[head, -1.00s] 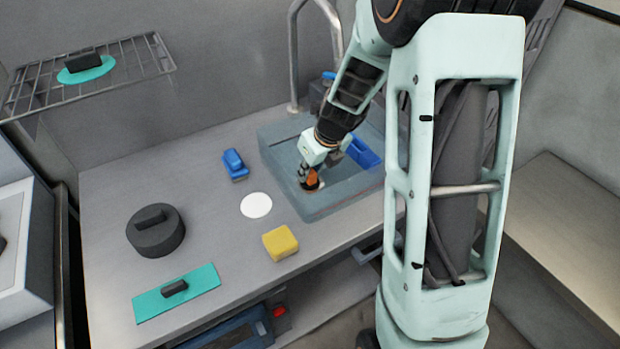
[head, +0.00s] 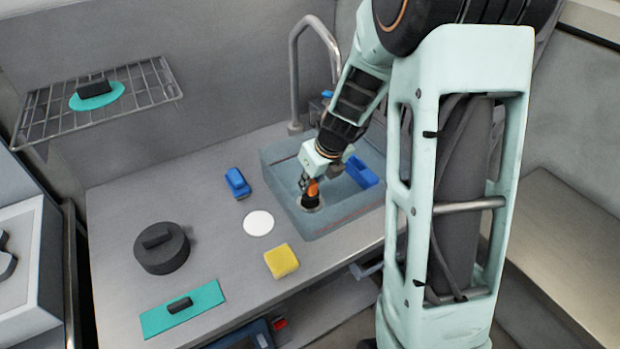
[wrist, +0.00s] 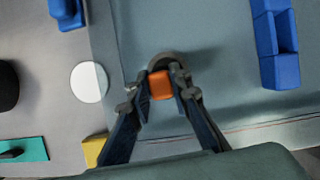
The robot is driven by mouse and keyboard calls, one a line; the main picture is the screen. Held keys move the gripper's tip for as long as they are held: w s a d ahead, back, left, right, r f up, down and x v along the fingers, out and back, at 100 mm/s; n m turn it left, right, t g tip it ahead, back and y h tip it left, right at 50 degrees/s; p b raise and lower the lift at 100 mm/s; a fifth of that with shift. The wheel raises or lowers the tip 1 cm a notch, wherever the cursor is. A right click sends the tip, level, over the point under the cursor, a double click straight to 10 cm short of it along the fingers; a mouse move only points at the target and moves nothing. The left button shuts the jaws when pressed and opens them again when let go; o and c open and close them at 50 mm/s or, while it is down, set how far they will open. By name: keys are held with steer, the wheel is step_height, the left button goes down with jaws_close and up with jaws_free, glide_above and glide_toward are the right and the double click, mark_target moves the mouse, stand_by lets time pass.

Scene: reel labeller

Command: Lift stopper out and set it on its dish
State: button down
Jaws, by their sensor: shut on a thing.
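The stopper shows an orange grip (wrist: 160,85) on a dark round base in the wrist view; its orange part also shows in the head view (head: 313,187). My gripper (wrist: 162,80) is shut on the orange grip, inside the sink basin (head: 345,215). The stopper's base is partly hidden by the fingers, and I cannot tell whether it is clear of the drain. A white round dish (head: 258,223) lies on the counter just left of the sink, empty; it also shows in the wrist view (wrist: 89,82).
A blue block (head: 237,183) and a yellow sponge (head: 282,261) lie on the counter near the dish. A dark round lid (head: 162,254) and a teal plate (head: 190,312) are farther left. A blue holder (head: 361,172) sits in the sink, and a tap (head: 293,75) stands behind it.

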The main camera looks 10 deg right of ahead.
steer(key=s+a+r+p, duration=0.2)
steer(key=s+r+p, duration=0.4)
steer(key=s+r, duration=0.45)
steer(key=shift+p+v, duration=0.55)
steer(key=shift+v, duration=2.15)
steer(key=shift+a, duration=0.2)
